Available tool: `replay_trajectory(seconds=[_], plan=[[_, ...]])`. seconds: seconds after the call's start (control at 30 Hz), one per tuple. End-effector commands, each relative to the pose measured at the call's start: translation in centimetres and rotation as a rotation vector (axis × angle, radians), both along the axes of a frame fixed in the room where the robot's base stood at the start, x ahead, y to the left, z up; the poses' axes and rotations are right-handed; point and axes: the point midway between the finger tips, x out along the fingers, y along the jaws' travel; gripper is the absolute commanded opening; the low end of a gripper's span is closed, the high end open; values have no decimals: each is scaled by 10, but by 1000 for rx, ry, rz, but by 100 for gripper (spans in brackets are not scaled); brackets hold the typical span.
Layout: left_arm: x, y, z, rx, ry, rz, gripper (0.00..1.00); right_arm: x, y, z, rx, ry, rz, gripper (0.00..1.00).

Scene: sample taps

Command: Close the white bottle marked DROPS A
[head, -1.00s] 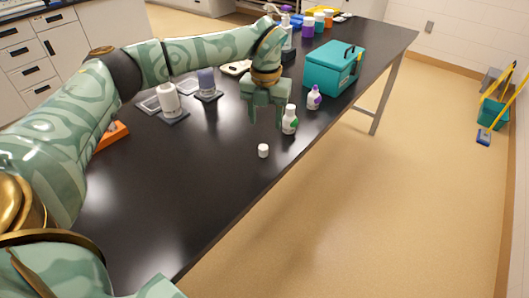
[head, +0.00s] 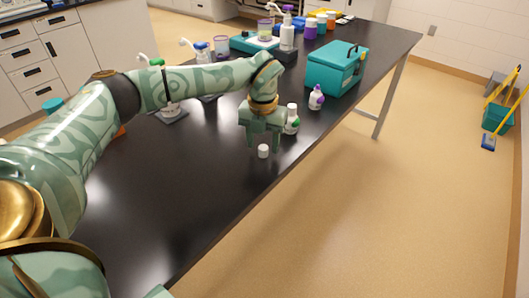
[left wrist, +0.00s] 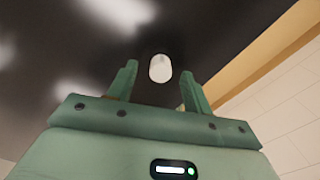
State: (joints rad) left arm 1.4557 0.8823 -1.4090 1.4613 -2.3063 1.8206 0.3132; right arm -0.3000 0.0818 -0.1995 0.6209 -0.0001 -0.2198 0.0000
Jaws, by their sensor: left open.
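A small white cap (head: 263,151) lies on the black table; it also shows in the left wrist view (left wrist: 160,68), between the fingertips in the picture. My left gripper (head: 265,143) is open and points down just above the cap, fingers apart and empty. A white bottle with a green mark (head: 292,120) stands upright just right of the gripper, partly hidden by it. A white bottle with a purple mark (head: 316,98) stands farther back. I cannot read the lettering on either bottle. My right gripper is not in view.
A teal box with a dark handle (head: 333,70) stands behind the bottles. Pump bottles (head: 287,37) and coloured jars (head: 310,28) stand toward the far end. The black table (head: 190,200) is clear toward the front, and its right edge runs close to the cap.

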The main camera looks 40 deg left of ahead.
Motion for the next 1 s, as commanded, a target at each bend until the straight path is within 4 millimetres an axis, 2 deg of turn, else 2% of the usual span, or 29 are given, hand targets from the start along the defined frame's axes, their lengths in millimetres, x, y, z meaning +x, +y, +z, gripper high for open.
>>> replay_trajectory(seconds=[0.03,0.1,0.43,0.6,0.87,1.0], plan=[[0,0,-11,0,3,0,50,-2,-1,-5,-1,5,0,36],[0,0,-15,0,2,1,50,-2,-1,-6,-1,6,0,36],[0,0,-13,0,-1,0,50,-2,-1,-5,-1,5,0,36],[0,0,-13,0,-1,0,3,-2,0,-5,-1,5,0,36],[0,0,-13,0,-1,0,3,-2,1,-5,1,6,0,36],[0,0,-4,0,-3,0,3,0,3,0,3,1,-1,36]])
